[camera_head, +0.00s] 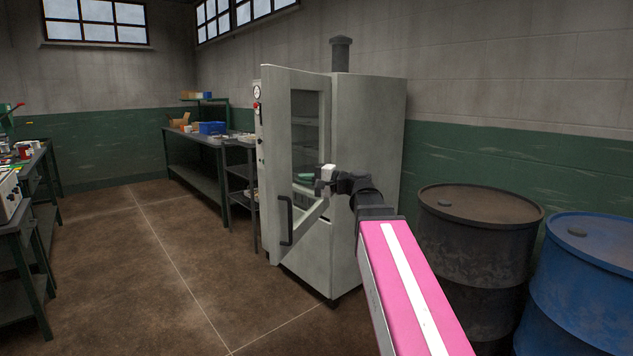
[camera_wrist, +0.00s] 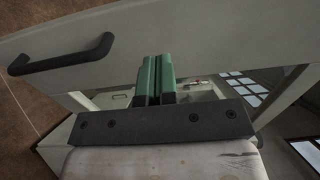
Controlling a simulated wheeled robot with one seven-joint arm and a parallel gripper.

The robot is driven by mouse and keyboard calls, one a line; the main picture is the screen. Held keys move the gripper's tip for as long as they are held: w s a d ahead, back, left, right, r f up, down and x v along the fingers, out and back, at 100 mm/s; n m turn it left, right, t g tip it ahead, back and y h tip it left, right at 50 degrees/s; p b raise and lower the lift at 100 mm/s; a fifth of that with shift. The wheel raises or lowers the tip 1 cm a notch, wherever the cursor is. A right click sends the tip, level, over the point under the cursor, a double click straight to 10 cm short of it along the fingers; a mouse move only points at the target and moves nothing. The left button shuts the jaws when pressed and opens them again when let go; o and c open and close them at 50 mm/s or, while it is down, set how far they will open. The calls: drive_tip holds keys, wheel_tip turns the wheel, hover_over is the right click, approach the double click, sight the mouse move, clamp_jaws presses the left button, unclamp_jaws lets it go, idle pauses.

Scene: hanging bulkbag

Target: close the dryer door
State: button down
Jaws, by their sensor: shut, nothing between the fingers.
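The dryer (camera_head: 368,150) is a tall pale grey cabinet with a short flue on top. Its door (camera_head: 276,150) stands open; it has a tall window and a dark bar handle (camera_head: 286,220) low on the left. Shelves show through the window. My gripper (camera_head: 306,176) is in front of the dryer, level with the lower part of the window and to the right of the handle. In the wrist view, its green fingers (camera_wrist: 155,78) are together and empty, pointing at the door panel (camera_wrist: 200,30), with the handle (camera_wrist: 62,55) to their left. Contact with the door cannot be told.
A dark drum (camera_head: 470,260) and a blue drum (camera_head: 580,285) stand right of my arm. A shelf unit (camera_head: 240,180) and bench (camera_head: 195,165) stand behind the dryer to the left. Another bench (camera_head: 25,210) is at far left. The floor (camera_head: 170,260) between is clear.

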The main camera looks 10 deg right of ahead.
sight(278, 176)
drive_tip(key=x, duration=0.7)
drive_tip(key=shift+w+a, duration=0.1)
drive_tip(key=shift+a, duration=0.05)
